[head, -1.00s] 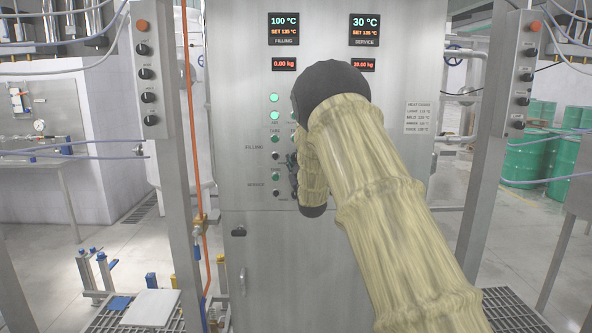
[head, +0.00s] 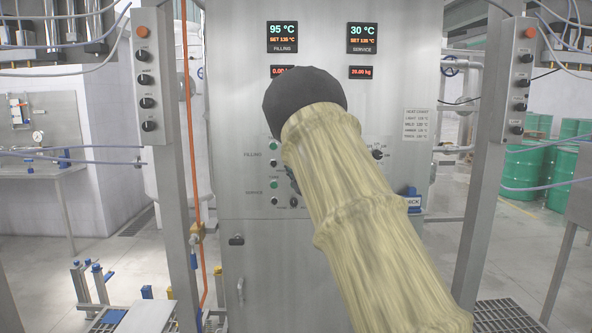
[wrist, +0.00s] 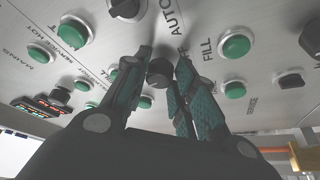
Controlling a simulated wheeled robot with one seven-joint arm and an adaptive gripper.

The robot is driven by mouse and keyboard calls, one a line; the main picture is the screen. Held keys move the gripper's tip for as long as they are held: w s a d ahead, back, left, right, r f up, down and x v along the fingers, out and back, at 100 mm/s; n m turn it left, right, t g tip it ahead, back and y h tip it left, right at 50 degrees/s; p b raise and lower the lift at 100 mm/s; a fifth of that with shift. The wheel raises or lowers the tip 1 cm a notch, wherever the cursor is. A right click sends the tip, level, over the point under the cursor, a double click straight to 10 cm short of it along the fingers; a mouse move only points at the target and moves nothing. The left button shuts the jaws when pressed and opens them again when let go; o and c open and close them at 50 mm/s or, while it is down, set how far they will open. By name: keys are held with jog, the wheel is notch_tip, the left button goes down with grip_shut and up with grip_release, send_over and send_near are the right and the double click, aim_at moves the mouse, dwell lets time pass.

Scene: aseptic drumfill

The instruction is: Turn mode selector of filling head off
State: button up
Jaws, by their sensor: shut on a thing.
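The mode selector (wrist: 160,73) is a small dark round knob on the panel, with AUTO, OFF and FILL lettering around it in the wrist view. My gripper (wrist: 165,66) has its two fingers on either side of this knob and is shut on it. The knob's pointer mark is not visible, so its exact setting cannot be told. In the head view my arm hides the knob and most of the gripper in front of the filling cabinet (head: 390,230).
Green buttons (wrist: 237,46) sit close by, with another black knob (wrist: 127,8) above. The cabinet carries temperature displays (head: 282,37). Posts with control boxes stand left (head: 147,78) and right (head: 521,80). Green drums (head: 525,165) stand behind at right.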

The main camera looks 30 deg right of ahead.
jog(key=o, duration=1.1)
jog(key=shift+c, duration=0.2)
jog(key=shift+s, duration=0.1)
jog(key=v, duration=1.1)
jog(key=shift+s, duration=0.3)
jog(key=shift+a+f, duration=0.1)
